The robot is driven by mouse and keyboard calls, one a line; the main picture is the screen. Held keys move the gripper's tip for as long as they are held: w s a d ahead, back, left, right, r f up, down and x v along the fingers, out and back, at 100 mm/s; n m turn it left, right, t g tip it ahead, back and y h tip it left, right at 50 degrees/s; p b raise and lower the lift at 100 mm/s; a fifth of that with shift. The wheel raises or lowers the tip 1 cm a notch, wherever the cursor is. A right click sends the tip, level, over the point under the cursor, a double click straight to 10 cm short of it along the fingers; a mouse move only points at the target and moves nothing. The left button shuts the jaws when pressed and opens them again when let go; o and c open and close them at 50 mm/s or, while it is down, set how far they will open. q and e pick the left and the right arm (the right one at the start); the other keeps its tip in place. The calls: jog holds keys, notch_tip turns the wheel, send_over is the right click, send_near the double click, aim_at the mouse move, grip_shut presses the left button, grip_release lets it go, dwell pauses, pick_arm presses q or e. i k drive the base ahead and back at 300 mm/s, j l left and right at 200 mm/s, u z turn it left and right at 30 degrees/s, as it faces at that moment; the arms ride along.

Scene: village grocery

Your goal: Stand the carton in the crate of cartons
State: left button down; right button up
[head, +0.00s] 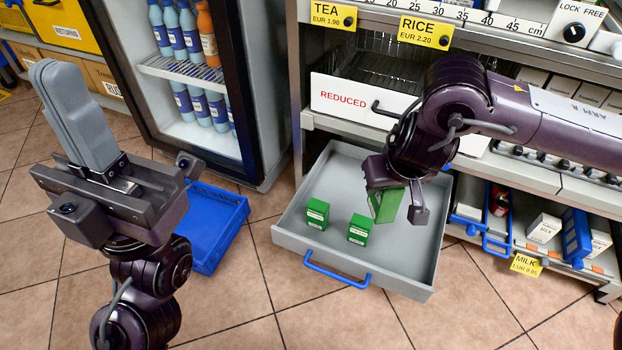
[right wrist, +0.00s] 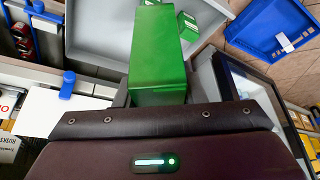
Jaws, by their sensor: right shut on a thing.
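A green carton (head: 384,204) is between the fingers of my right gripper (head: 396,198), which is shut on it above the open grey drawer. In the right wrist view the held carton (right wrist: 160,55) extends away from the gripper over the drawer. Two smaller green cartons, one at the left (head: 317,213) and one in the middle (head: 359,229), stand apart in the drawer. A blue crate (head: 205,262) is on the floor left of the drawer; its inside is partly hidden by my left arm. My left gripper (head: 48,68) points up, its fingers together and empty.
The grey drawer (head: 285,240) is pulled out, with a blue handle (head: 337,272). A fridge with bottles (head: 190,45) stands behind. White cartons (head: 543,228) are on the low shelf at right, by blue holders. Open tiled floor lies in front.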

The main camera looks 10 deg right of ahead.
aim_at(206, 231)
jog(key=i+j+u, duration=0.1)
jog(key=i, duration=0.35)
jog(key=i+j+u, duration=0.15)
jog(key=i+j, duration=0.15)
jog(key=i, duration=0.2)
jog(key=u, duration=1.55)
